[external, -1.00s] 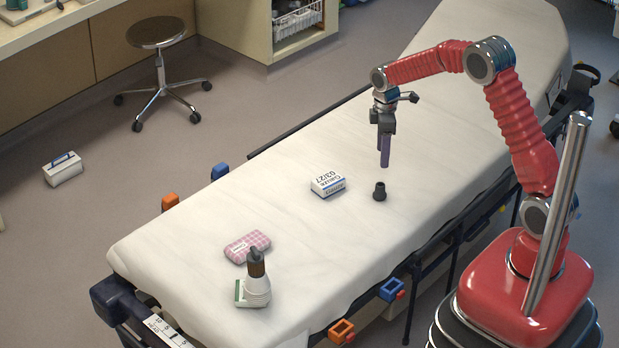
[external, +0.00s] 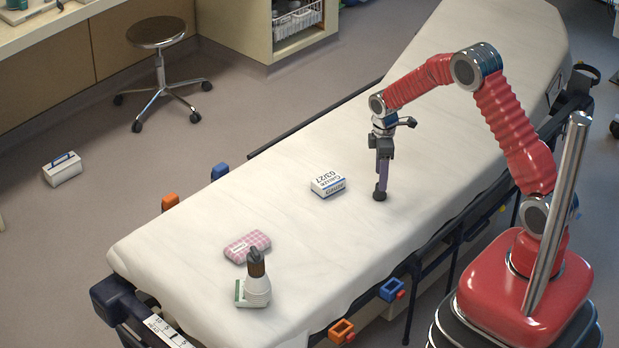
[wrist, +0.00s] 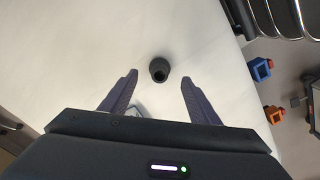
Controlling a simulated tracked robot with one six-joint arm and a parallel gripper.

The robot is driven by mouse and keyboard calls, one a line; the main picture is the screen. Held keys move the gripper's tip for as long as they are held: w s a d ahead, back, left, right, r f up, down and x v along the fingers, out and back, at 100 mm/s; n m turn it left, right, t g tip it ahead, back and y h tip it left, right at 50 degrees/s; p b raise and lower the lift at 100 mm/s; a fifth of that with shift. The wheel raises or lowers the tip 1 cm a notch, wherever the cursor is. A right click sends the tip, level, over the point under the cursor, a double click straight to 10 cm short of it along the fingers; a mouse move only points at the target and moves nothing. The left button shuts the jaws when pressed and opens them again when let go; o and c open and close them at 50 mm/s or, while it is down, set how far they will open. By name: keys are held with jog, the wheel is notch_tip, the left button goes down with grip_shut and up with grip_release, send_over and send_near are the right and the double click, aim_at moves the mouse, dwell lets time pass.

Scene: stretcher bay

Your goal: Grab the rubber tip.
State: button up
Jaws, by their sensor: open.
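The rubber tip (external: 380,196) is a small dark cylinder standing on the white stretcher sheet. My gripper (external: 382,184) points down right at it in the external view, its purple fingers overlapping the tip's upper part there. In the wrist view the tip (wrist: 159,69) shows its dark hollow and lies between the lines of the two fingers, a little beyond their ends. The gripper (wrist: 159,76) is open, with a clear gap on both sides of the tip. I cannot tell the exact height of the fingertips over the sheet.
A gauze box (external: 328,184) lies left of the tip on the stretcher sheet (external: 300,240). A pink checkered pack (external: 247,246) and a white bottle with a dark top (external: 257,284) are near the foot end. The sheet around the tip is otherwise clear.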

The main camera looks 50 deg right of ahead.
jog(key=shift+f, duration=0.1)
jog(key=shift+w+f, duration=0.1)
jog(key=shift+f, duration=2.4)
jog(key=shift+c, duration=0.5)
jog(key=c, duration=1)
jog(key=shift+r, duration=0.1)
jog(key=shift+c, duration=0.2)
notch_tip(320, 180, up, 10)
jog(key=shift+f, duration=0.1)
